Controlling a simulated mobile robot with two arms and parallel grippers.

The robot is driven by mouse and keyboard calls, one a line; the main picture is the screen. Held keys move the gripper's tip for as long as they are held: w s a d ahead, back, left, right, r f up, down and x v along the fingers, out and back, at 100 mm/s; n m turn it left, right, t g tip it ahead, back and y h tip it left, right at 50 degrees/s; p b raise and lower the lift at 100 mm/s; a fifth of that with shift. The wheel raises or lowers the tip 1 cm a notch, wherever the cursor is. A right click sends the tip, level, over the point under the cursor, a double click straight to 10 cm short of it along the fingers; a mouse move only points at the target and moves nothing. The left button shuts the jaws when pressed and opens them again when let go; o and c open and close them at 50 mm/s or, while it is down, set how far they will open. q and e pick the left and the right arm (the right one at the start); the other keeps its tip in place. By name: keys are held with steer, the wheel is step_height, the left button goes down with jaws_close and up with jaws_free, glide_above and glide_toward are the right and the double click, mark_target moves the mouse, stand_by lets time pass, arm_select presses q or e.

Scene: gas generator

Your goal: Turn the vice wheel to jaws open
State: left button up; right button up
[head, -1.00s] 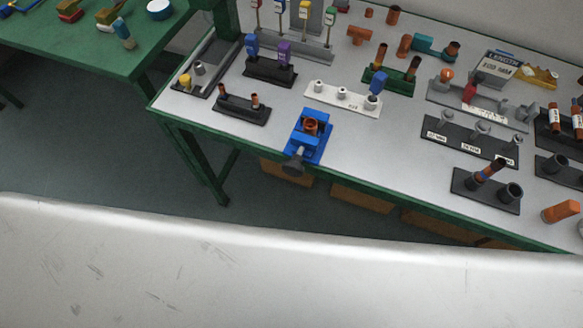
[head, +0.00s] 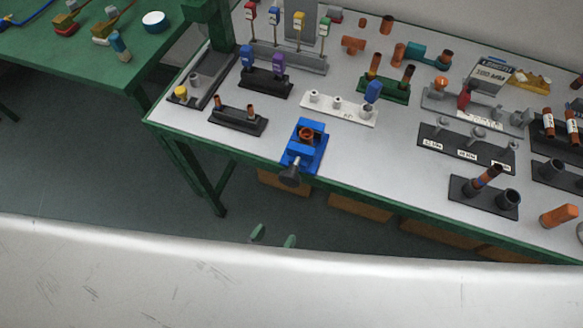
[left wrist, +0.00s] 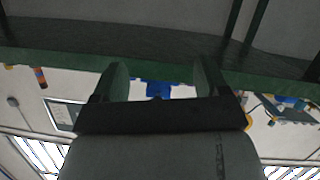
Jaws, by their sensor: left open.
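The blue vice (head: 312,157) stands at the front edge of the white-topped table in the head view, with a short copper-coloured piece (head: 306,133) between its jaws. Its dark grey wheel (head: 290,176) sticks out past the table edge. My left gripper (head: 273,238) shows only as two green fingertips, apart and empty, below the wheel in the picture and not touching it. In the left wrist view its open fingers (left wrist: 160,78) frame part of the blue vice (left wrist: 158,90) beyond them; the wheel cannot be made out there. My right gripper is not in view.
The table's green front edge (head: 400,202) runs under the vice. A dark holder with two copper-topped pegs (head: 238,119) stands left of it, a white strip with pegs (head: 338,108) behind it. Floor space (head: 120,180) is clear in front. A green table (head: 90,60) stands at left.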

mark_target(287, 181)
arm_select(q)
step_height(287, 181, up, 13)
steer(key=w+n+t, duration=0.2)
steer(key=t, duration=0.2)
steer(key=p+x, duration=0.1)
steer(key=x, duration=0.9)
steer(key=shift+w+d+f, duration=0.15)
steer(key=shift+w+f, duration=0.05)
steer(key=c, duration=0.9)
steer(key=shift+o, duration=0.2)
